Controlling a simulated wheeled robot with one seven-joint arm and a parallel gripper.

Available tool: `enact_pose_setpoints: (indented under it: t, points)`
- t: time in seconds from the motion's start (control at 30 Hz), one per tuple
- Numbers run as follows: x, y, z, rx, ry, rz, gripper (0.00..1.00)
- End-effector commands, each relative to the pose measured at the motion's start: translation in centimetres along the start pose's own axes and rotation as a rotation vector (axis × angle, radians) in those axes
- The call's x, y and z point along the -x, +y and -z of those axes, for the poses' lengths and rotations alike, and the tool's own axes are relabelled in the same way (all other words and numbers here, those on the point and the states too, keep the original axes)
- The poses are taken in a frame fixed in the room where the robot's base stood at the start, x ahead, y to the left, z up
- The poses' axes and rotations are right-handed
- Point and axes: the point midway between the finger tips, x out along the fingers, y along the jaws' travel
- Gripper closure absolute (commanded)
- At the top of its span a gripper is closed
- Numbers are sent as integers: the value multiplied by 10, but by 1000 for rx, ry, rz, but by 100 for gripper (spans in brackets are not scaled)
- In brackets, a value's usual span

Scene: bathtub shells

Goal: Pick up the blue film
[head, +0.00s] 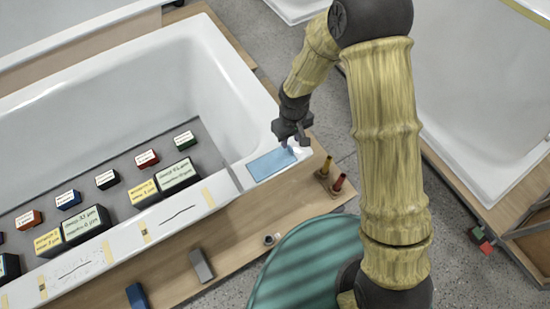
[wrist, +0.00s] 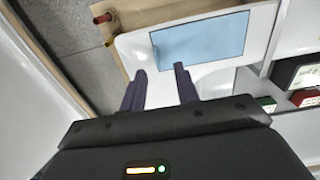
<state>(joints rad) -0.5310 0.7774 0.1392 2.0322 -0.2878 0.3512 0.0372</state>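The blue film (head: 270,164) is a flat light-blue rectangle lying on the white corner ledge of the bathtub shell. It also shows in the wrist view (wrist: 205,42), ahead of my fingertips. My gripper (head: 288,143) is at the film's far right edge in the head view. In the wrist view my gripper (wrist: 160,70) has its two dark fingers apart, with nothing between them. One fingertip is at the film's near edge and the other is beside it over the white ledge. I cannot tell the height above the film.
The bathtub shell (head: 228,70) holds several labelled boxes, such as a green one (head: 185,139). Yellow tape (head: 208,197) marks its rim. Red and yellow cylinders (head: 338,183) stand on the wooden base right of the film. Another white tub (head: 480,80) is at the right.

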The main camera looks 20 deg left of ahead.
Motion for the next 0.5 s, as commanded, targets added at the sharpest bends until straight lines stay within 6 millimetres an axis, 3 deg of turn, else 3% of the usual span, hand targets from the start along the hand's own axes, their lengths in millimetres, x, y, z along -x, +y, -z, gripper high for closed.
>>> enact_pose_setpoints:
  t: [0.5]
  points:
    - [-11,2,0,-3,-1,1,69]
